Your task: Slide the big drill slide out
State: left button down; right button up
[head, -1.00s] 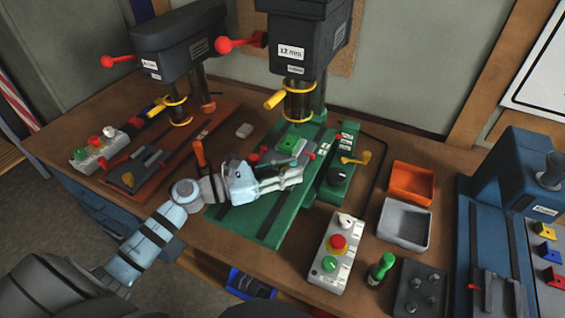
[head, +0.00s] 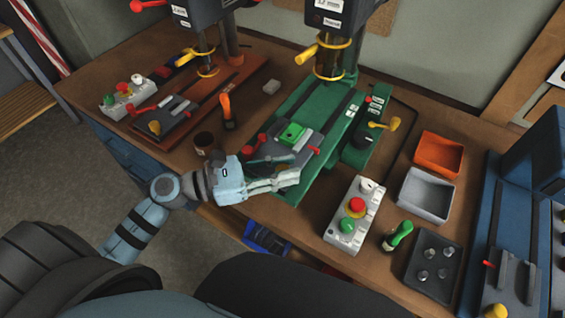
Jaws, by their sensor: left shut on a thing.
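The big drill (head: 340,15) stands at the back, its label partly cut off by the top edge. Its slide (head: 300,154) is a grey plate on the green base (head: 325,105). My left gripper (head: 287,181) is shut at the slide's front edge. The fingers hide the part that they grip. My right gripper is not in view.
A white control box (head: 352,222) stands right of the base, beside a green-handled tool (head: 398,235). An orange bin (head: 438,155) and a grey bin (head: 427,190) are further right.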

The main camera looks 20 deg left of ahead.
pick_arm(q)
jog(key=c, duration=1.5)
grip_release()
jog(key=shift+s, duration=0.1)
jog(key=shift+o, duration=0.8)
jog(key=shift+s+a, duration=0.1)
jog(key=shift+s, duration=0.1)
jog(key=shift+w, duration=0.1)
jog(key=v, duration=1.2)
